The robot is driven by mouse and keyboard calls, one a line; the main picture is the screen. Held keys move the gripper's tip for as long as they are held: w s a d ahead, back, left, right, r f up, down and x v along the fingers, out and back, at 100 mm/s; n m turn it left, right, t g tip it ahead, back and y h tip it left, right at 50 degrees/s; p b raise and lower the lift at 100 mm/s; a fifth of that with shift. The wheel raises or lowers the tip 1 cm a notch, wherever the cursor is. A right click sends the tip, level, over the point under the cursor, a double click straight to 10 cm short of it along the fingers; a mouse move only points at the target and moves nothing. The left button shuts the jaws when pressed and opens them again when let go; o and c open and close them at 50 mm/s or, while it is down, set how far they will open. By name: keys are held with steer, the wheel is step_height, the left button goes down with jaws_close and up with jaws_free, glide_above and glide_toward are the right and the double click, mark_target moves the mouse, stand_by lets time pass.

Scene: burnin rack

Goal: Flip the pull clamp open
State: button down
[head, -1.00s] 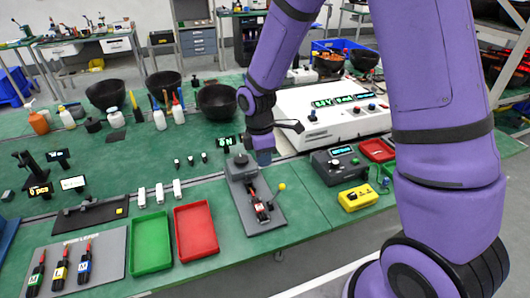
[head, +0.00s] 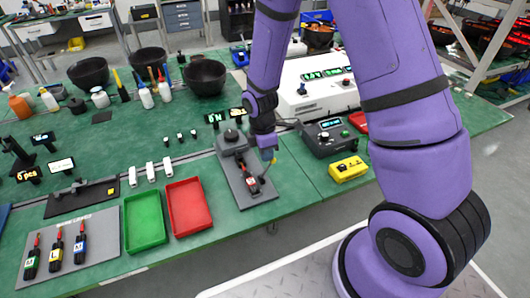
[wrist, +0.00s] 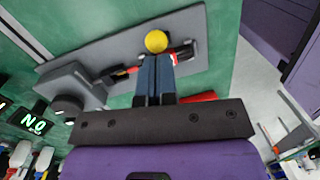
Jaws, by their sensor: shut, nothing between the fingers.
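The pull clamp is on a grey fixture plate (head: 262,198), with a raised grey block and dark round knob at its far end. Its lever's yellow ball (wrist: 156,41) shows just beyond my fingertips in the wrist view. The ball is mostly hidden by my gripper in the head view. A black and red tool (head: 253,185) with a white label lies on the plate. My gripper (head: 268,154) is shut and empty, pointing down at the ball. It also shows in the wrist view (wrist: 156,62). I cannot tell whether it touches the ball.
A red tray (head: 189,207) and a green tray (head: 144,220) are left of the fixture. A dark instrument box (head: 328,138) and a yellow box (head: 348,168) stand to its right. A large white console (head: 312,97) is behind. The bench's front edge is close.

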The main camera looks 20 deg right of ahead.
steer(key=shift+d+f, duration=0.25)
steer(key=shift+d, duration=0.4)
steer(key=shift+d+f, duration=0.2)
steer(key=shift+d, duration=0.45)
steer(key=shift+a, duration=0.1)
